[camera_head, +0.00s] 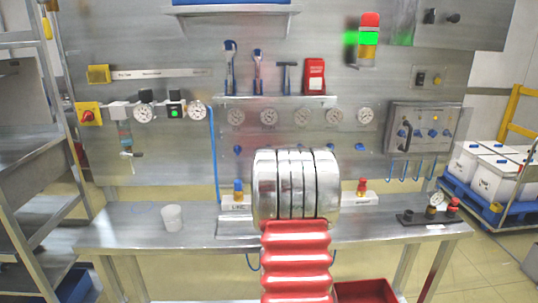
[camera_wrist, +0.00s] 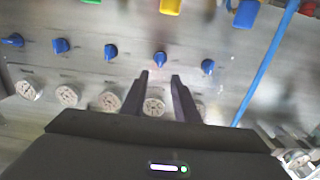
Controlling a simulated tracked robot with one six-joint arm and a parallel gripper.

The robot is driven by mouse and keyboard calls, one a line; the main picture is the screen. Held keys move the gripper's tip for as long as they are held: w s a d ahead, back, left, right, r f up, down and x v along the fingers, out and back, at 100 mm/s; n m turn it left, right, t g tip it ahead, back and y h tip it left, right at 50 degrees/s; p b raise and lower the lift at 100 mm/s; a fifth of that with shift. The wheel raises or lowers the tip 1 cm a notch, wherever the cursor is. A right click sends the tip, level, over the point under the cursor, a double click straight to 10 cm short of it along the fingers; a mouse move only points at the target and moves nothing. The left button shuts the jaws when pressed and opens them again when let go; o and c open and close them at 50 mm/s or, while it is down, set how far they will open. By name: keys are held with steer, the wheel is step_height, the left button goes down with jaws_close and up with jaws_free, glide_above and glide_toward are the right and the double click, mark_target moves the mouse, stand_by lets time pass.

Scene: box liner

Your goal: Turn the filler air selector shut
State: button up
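A row of several blue selector knobs (camera_wrist: 160,58) is on the steel panel in the wrist view, each by a round gauge (camera_wrist: 110,100). Labels are too small to read, so I cannot tell which knob is the filler air selector. My gripper (camera_wrist: 159,75) is open, with its fingers apart and nothing seen between the tips. The tips point towards the second knob from the right, apparently short of it.
A blue hose (camera_wrist: 255,80) runs down the panel beside the knob row. Below, a steel bench (camera_head: 200,232) holds a white cup (camera_head: 172,217) and small fittings. A tool shelf (camera_head: 275,100) is above the gauges. A control box (camera_head: 418,128) is at right.

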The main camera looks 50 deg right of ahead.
steer(key=x, duration=1.2)
steer(key=shift+w, duration=0.1)
steer(key=shift+c, duration=0.7)
jaws_close()
steer(key=shift+a, duration=0.1)
